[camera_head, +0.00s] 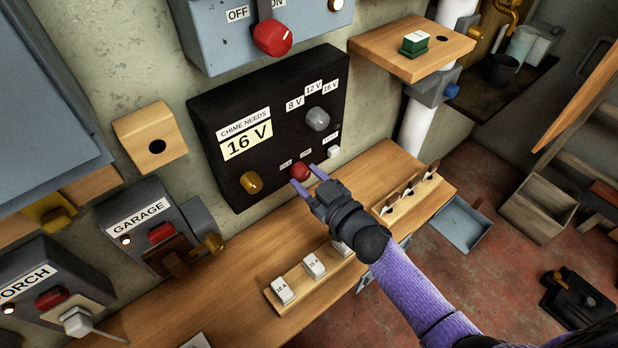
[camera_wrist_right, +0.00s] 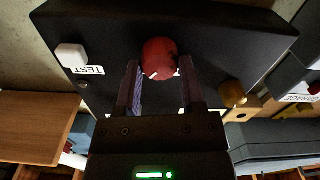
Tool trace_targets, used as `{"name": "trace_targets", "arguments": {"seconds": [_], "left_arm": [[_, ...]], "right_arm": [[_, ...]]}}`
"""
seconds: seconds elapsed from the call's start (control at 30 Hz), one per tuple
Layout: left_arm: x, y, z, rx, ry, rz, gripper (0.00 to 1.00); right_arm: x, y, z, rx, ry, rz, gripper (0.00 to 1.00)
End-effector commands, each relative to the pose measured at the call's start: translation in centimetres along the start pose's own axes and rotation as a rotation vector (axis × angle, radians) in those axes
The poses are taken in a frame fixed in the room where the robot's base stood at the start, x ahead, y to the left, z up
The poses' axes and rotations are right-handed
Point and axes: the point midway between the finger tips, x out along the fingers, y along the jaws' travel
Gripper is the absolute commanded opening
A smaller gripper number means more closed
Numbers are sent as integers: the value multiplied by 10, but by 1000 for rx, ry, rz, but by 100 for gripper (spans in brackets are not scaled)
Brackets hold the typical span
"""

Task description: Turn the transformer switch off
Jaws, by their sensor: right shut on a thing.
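The black transformer box (camera_head: 215,115) hangs on the wall and carries a "CHIME NEEDS 16 V" label. A small red round switch knob (camera_head: 300,172) sits low on its front, between small labels too small to read surely. My right gripper (camera_head: 306,178) has its purple fingers on either side of this knob and is shut on it. My left gripper is not in view.
The box also bears a grey dial (camera_head: 317,119), a yellow knob (camera_head: 251,183) and a white test button (camera_head: 333,152). A grey box with a red knob (camera_head: 272,37) is above. The wooden bench (camera_head: 235,262) below holds fuse blocks (camera_head: 314,265) and a small rack (camera_head: 410,195).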

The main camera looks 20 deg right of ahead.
Motion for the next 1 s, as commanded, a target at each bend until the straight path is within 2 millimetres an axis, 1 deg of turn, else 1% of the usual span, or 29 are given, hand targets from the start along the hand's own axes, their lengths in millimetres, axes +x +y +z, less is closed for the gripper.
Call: {"name": "trace_targets", "arguments": {"seconds": [0.27, 0.73, 1.0], "left_arm": [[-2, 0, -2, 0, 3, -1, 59], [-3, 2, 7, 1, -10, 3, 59], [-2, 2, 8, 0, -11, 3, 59]], "right_arm": [[0, 0, 0, -146, -1, 0, 0], [0, -1, 1, -587, -2, -1, 0], [0, -1, 2, -843, -2, -1, 0]]}}
